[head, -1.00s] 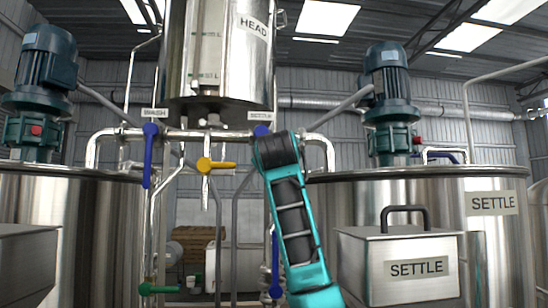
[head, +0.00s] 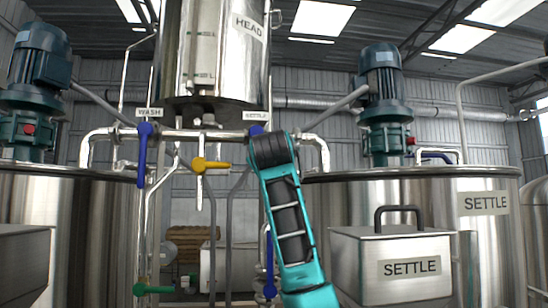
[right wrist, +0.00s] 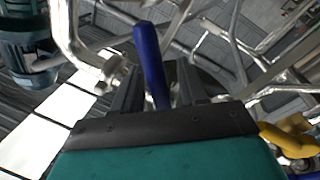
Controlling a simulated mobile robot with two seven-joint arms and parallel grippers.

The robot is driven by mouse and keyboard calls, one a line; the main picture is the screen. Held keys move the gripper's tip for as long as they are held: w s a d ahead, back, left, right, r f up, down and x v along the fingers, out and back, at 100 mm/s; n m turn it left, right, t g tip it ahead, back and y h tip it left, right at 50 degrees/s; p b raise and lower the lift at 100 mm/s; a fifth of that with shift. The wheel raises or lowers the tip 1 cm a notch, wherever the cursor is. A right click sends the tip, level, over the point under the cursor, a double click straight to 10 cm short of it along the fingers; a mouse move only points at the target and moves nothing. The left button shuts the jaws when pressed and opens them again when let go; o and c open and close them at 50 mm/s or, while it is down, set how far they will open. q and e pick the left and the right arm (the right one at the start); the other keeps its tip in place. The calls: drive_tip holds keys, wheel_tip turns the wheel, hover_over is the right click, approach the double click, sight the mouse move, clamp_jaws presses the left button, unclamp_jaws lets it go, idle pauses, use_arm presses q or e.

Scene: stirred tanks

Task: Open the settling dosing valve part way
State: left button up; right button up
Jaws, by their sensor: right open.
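The settling dosing valve's blue lever (head: 256,130) shows its top under the small SETTLE label (head: 257,115) on the pipe below the HEAD tank. My right arm hides the rest of it in the head view. In the right wrist view the blue lever (right wrist: 152,68) stands between the two dark fingers of my right gripper (right wrist: 158,92). The fingers are apart, with a gap beside the lever, so the gripper is open around it. In the head view my right gripper is hidden behind my own teal and black arm. My left gripper is not in view.
A blue WASH lever (head: 143,155) hangs to the left. A yellow lever (head: 211,165) points right, close to my arm; yellow also shows in the right wrist view (right wrist: 290,138). The SETTLE tank (head: 445,187) and a handled SETTLE box (head: 392,262) stand at right. A green lever (head: 150,289) is low left.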

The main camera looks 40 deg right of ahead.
drive_tip(key=b+v, duration=0.2)
drive_tip(key=v, duration=1.1)
drive_tip(key=shift+b, duration=0.4)
drive_tip(key=shift+d, duration=0.1)
drive_tip(key=shift+s+d, duration=0.1)
